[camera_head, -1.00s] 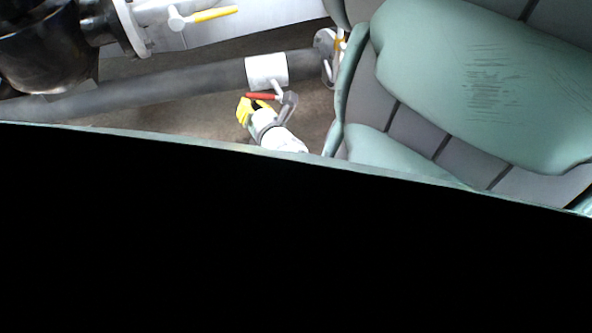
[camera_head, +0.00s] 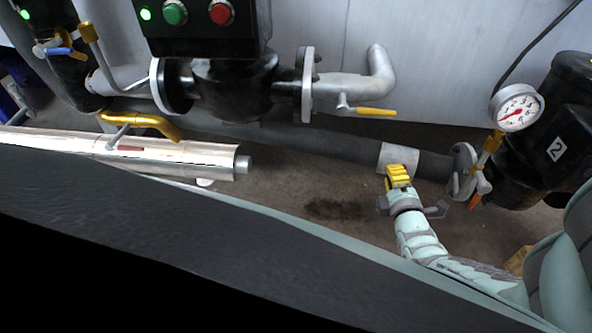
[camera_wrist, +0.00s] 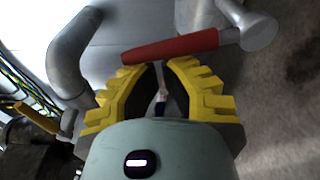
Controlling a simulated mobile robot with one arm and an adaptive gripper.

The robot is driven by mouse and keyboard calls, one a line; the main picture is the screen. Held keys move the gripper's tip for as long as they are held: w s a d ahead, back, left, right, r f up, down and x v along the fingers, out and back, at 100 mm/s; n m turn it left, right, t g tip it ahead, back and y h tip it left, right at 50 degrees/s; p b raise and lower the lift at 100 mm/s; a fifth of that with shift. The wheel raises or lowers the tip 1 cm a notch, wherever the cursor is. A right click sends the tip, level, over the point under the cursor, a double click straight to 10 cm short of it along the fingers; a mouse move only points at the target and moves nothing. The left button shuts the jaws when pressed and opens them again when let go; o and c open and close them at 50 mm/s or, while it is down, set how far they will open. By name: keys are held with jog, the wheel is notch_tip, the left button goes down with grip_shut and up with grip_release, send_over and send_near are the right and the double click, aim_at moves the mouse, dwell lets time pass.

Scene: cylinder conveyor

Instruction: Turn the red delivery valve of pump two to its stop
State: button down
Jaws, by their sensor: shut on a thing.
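The red valve handle (camera_wrist: 172,46) lies across my fingertips in the wrist view, its right end joined to a grey round hub (camera_wrist: 258,32). My gripper (camera_wrist: 158,68), with yellow ridged fingers, is shut on the handle. In the head view my gripper (camera_head: 398,178) is low beside the grey pipe, at its pale band (camera_head: 398,156).
A pressure gauge (camera_head: 518,108) and an orange handle (camera_head: 475,202) are just right of my gripper. A yellow valve handle (camera_head: 376,112) is above left. A control box with buttons (camera_head: 200,35) is at upper left. Open floor (camera_head: 325,208) lies left of my gripper.

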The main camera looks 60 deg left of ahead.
jog(key=shift+w+d+r+m+b, duration=0.25)
jog(key=shift+w+d+m+b, duration=0.25)
jog(key=shift+m, duration=0.5)
jog(key=shift+w, duration=0.1)
